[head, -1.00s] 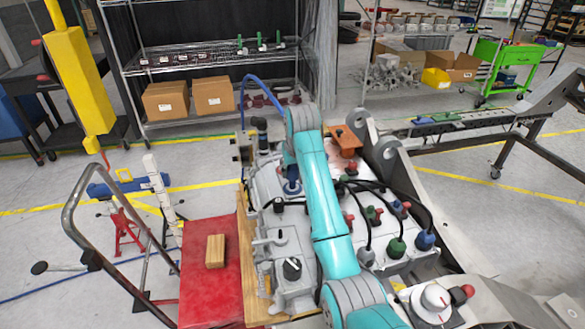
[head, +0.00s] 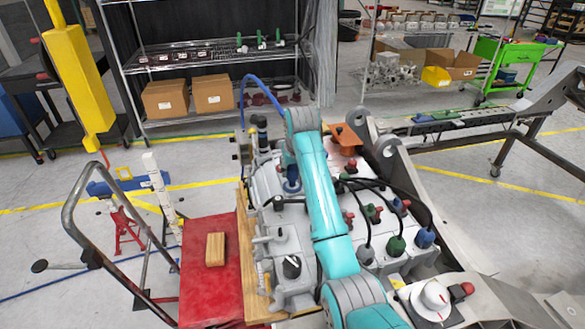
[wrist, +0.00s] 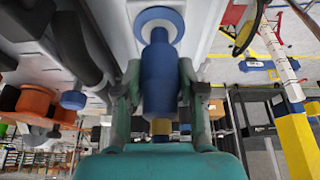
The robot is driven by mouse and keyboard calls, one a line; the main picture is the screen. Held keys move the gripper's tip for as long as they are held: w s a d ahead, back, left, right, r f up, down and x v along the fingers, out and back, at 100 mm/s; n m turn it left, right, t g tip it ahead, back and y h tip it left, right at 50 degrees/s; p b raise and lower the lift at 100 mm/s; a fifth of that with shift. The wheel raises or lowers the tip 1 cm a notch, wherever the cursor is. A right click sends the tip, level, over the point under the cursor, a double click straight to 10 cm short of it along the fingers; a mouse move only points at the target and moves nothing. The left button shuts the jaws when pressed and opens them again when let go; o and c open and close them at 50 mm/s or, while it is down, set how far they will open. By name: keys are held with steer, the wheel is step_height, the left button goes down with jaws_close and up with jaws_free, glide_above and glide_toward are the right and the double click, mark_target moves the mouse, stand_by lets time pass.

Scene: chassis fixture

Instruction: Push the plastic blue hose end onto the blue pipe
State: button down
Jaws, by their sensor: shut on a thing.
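The blue plastic hose end (wrist: 160,85) is a thick blue cylinder, upright in the middle of the wrist view. My gripper (wrist: 160,92) is shut on it, with a green finger on each side. Its narrower tip points at a blue ring around a pale disc, which looks like the blue pipe (wrist: 160,17) on the grey chassis. Tip and ring overlap in this view; I cannot tell whether they touch or how deep they sit. In the head view my arm hides most of the gripper; a blue piece (head: 291,186) shows beside it, and a blue hose (head: 265,84) arches behind.
The grey chassis fixture carries black hoses and green, red and blue connectors (head: 425,238) right of my arm. An orange part (head: 346,140) stands behind it. A red platform (head: 208,283) with a wooden block (head: 215,249) is at the left, beside a metal handrail (head: 75,215).

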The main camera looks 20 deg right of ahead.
steer(key=shift+f, duration=0.95)
steer(key=shift+f, duration=0.55)
steer(key=c, duration=0.6)
jaws_free()
steer(key=shift+r, duration=0.1)
steer(key=shift+r, duration=2.95)
